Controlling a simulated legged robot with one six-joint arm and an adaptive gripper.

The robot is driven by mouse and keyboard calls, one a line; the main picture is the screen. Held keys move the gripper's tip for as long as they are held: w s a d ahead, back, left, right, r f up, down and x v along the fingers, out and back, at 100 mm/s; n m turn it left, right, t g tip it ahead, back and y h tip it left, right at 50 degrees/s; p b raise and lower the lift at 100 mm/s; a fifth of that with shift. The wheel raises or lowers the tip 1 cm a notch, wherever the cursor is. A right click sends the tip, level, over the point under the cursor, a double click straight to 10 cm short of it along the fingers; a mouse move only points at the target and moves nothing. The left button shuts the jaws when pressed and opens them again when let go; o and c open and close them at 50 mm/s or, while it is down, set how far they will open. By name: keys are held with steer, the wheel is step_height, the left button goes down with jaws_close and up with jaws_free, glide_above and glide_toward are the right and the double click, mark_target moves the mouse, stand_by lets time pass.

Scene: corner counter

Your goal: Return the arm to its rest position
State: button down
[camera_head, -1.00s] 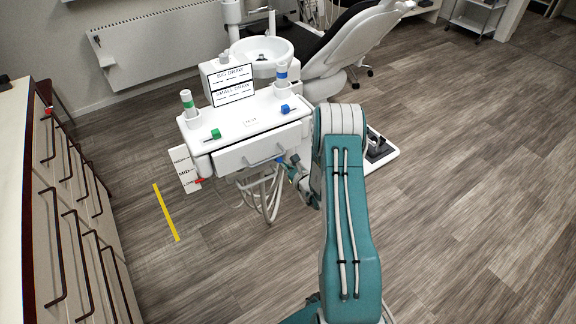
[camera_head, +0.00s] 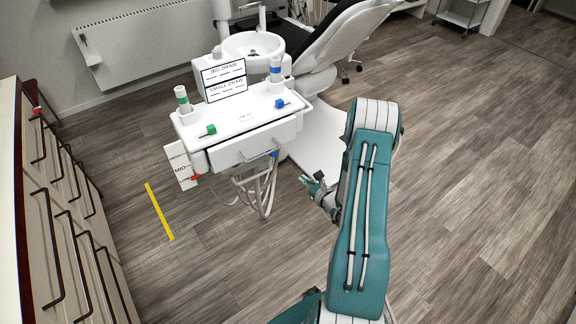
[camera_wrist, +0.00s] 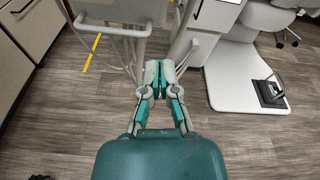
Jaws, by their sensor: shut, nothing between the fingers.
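My gripper (camera_wrist: 160,84) is in the middle of the wrist view, its two fingers together with nothing between them. In the head view my gripper (camera_head: 307,181) shows small, beside the teal arm, at the right of the hanging hoses and below the white dental unit (camera_head: 228,128). It looks apart from the unit. My arm (camera_head: 360,215) rises from the bottom of the head view, bends at its upper joint, and partly hides the wrist.
A drawer (camera_head: 255,145) with a handle is at the unit's front. Hoses (camera_head: 262,190) hang below. A dental chair (camera_head: 340,40) stands behind. A cabinet (camera_head: 60,210) runs along the left. A yellow strip (camera_head: 159,211) marks the floor. The floor at right is clear.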

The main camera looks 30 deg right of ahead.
steer(key=w+a+r+n+g+y, duration=0.25)
steer(key=a+r+n+y, duration=0.45)
steer(key=a+r, duration=0.4)
steer(key=s+a+r+n+g+y, duration=0.4)
steer(key=a+r+n+g, duration=0.2)
steer(key=a+r+n, duration=0.5)
steer(key=s+a+r+n+g+h, duration=0.45)
steer(key=s+a+r+n, duration=0.3)
steer(key=s, duration=0.35)
steer(key=s+d+r+n+t+h, duration=0.2)
steer(key=s+d+r+n+h, duration=0.2)
steer(key=s+r+n+h, duration=0.3)
steer(key=shift+s+n+t, duration=0.4)
steer(key=shift+s+n, duration=0.05)
steer(key=shift+s, duration=0.75)
